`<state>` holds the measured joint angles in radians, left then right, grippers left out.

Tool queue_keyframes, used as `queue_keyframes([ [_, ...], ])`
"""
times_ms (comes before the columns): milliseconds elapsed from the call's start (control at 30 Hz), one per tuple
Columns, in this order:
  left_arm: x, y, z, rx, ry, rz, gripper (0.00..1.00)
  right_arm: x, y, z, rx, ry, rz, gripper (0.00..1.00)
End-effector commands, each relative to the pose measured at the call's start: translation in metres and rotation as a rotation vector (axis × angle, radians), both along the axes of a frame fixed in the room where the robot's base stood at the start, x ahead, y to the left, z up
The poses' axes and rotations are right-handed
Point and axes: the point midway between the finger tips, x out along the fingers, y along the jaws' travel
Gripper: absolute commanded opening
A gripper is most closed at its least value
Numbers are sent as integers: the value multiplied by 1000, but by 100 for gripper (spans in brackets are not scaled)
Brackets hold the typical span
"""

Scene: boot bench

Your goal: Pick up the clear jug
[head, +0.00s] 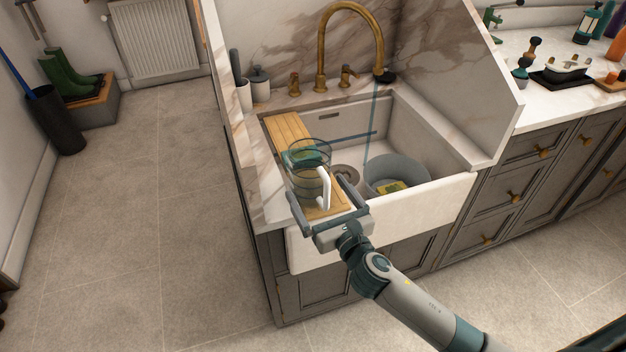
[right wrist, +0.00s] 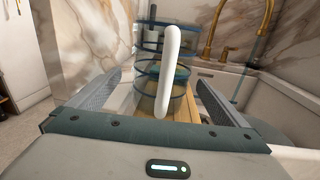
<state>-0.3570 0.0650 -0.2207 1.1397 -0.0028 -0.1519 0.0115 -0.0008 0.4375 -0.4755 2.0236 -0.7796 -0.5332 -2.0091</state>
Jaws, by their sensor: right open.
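The clear jug (head: 308,186) has dark blue-green rims and bands and a white handle (head: 324,189). It stands upright on the wooden board (head: 291,128) at the left side of the sink. My right gripper (head: 317,190) is open, with its fingers spread to either side of the jug's handle side. In the right wrist view the white handle (right wrist: 168,72) rises between the two fingers, with the clear body (right wrist: 150,88) behind it. I cannot tell whether either finger touches the jug. My left gripper is not in view.
A white sink (head: 440,200) holds a grey basin (head: 397,168) with a yellow-green item inside. A brass tap (head: 321,50) arches over it from behind.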

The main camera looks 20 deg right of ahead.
Motion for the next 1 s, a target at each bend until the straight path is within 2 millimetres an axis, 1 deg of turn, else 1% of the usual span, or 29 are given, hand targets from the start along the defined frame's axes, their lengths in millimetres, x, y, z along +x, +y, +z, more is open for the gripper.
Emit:
queue_keyframes([
  [133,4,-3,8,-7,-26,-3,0,15,0,3,1,-1,-1,98],
  [233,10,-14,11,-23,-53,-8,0,29,0,5,1,-1,-1,98],
  [400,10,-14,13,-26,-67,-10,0,45,2,3,1,0,-1,98],
  [533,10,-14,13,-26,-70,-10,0,49,3,2,0,1,0,98],
  [933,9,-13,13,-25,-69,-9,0,48,3,2,0,1,0,98],
  [967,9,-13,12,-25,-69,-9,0,48,3,2,0,1,0,93],
  [1000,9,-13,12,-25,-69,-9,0,48,2,2,0,1,0,83],
])
